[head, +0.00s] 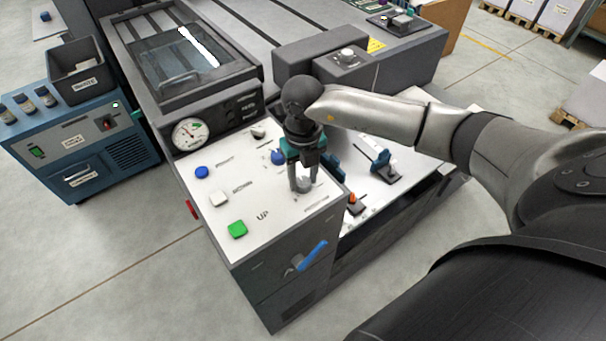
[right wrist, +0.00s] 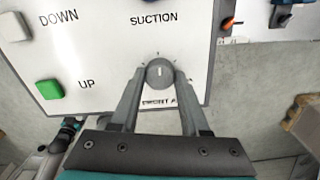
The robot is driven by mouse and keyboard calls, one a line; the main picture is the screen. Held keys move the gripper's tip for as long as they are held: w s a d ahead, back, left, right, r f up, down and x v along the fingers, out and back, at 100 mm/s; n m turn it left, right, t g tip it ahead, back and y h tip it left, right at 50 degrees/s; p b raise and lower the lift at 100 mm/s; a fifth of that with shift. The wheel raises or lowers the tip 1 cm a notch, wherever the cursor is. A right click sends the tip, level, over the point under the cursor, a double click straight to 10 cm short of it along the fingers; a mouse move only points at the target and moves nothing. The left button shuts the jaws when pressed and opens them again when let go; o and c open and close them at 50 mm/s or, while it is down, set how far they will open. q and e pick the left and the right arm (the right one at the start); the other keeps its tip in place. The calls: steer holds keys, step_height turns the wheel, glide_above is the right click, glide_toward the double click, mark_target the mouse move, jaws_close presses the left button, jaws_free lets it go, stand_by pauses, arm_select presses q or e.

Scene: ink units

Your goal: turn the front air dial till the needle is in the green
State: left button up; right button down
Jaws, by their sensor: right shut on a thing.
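The front air dial (right wrist: 159,73) is a small grey round knob with a white mark pointing about straight up in the right wrist view. In the head view the dial (head: 304,185) sits near the panel's right edge, mostly hidden by the fingers. My right gripper (right wrist: 159,77) is shut on the dial, one finger on each side, and its fingers partly cover the printed label. It comes down from above in the head view (head: 303,178). The round gauge (head: 189,134) has a white face with a green section. Its needle is too small to read surely. My left gripper is not in view.
The white panel (head: 275,207) also carries a blue button (head: 202,172), a white button (head: 219,198), a green button (head: 237,229) and a grey knob (head: 258,131). A blue lever (head: 312,254) juts from the cabinet front. A blue machine (head: 80,140) stands at left.

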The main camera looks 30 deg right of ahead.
mark_target(303, 181)
stand_by(0.3)
steer(key=shift+c, duration=2)
jaws_free()
step_height(303, 181, up, 15)
steer(key=shift+r+p, duration=0.2)
steer(key=shift+p, duration=0.15)
stand_by(0.8)
